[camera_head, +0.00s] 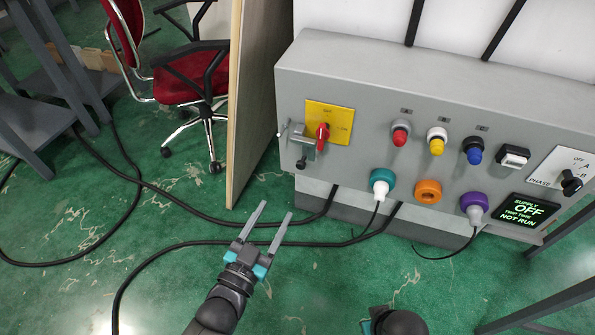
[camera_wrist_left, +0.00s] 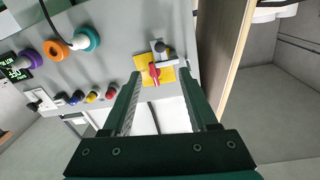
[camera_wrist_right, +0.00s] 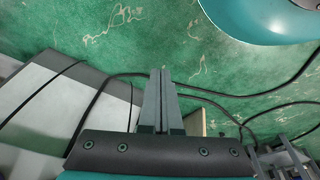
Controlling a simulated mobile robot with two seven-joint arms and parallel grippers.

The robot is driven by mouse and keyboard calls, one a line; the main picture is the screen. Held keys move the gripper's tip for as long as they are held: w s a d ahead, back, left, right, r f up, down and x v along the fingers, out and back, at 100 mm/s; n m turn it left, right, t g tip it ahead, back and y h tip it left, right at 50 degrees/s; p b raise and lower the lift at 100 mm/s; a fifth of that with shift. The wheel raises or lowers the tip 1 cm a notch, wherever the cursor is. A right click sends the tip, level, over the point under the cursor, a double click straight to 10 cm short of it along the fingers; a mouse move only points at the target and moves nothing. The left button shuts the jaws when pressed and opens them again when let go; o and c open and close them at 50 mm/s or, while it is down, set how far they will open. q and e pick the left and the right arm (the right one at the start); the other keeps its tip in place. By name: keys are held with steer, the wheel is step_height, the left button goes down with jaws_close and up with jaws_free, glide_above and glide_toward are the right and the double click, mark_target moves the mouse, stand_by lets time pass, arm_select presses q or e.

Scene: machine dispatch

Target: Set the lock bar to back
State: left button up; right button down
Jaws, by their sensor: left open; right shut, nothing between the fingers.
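The lock bar (camera_head: 297,136) is a small grey metal piece with a black knob (camera_head: 301,163), at the left end of the grey panel. It sits beside the yellow plate (camera_head: 341,112) with its red rotary handle (camera_head: 322,137). The left wrist view also shows the lock bar (camera_wrist_left: 158,45), beyond the fingertips. My left gripper (camera_head: 276,209) is open and empty, below and left of the lock bar, apart from the panel. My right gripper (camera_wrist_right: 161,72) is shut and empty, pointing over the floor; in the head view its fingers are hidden.
The panel carries red (camera_head: 400,133), yellow (camera_head: 437,142) and blue (camera_head: 473,150) buttons, plugs and sockets below, and a display (camera_head: 522,218) reading OFF. A wooden board (camera_head: 236,110) stands close left of the panel. Black cables (camera_head: 180,193) cross the green floor.

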mark_target(300, 167)
arm_select(q)
steer(key=b+x, duration=0.4)
steer(key=x, duration=0.8)
steer(key=shift+w+f+b, duration=0.1)
steer(key=shift+b, duration=0.25)
steer(key=shift+b+x, duration=0.4)
steer(key=shift+x, duration=0.55)
arm_select(e)
step_height(300, 167, up, 12)
steer(key=w+t, duration=0.2)
steer(key=shift+w+a+f, duration=0.2)
arm_select(q)
jaws_close()
